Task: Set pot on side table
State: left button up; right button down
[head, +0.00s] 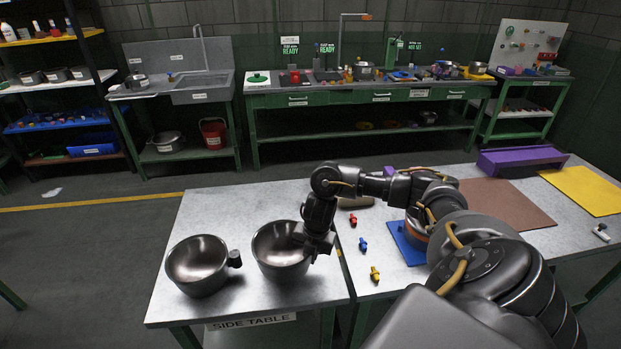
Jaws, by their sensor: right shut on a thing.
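Two dark metal pots are at the side table (227,222), whose front edge carries a "SIDE TABLE" label. One pot (197,262) stands at the left with its short handle pointing right. The other pot (281,246) is just right of it, upright, at the table's right half. My right gripper (310,240) is shut on this second pot at its right rim or handle; the fingers hide that part. I cannot tell whether this pot's base touches the table. My left gripper is not in view.
The side table's back left is clear.

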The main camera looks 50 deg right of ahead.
jog(key=shift+w+d+f, duration=0.2)
jog(key=shift+d+f, duration=0.2)
jog(key=shift+f, duration=0.15)
notch_tip(320, 180, down, 2)
jog(key=shift+f+p, duration=0.1)
jog(key=shift+p, duration=0.4)
jog(key=shift+f, duration=0.3)
jog(key=c, duration=1.5)
grip_release()
jog(key=shift+f, duration=0.1)
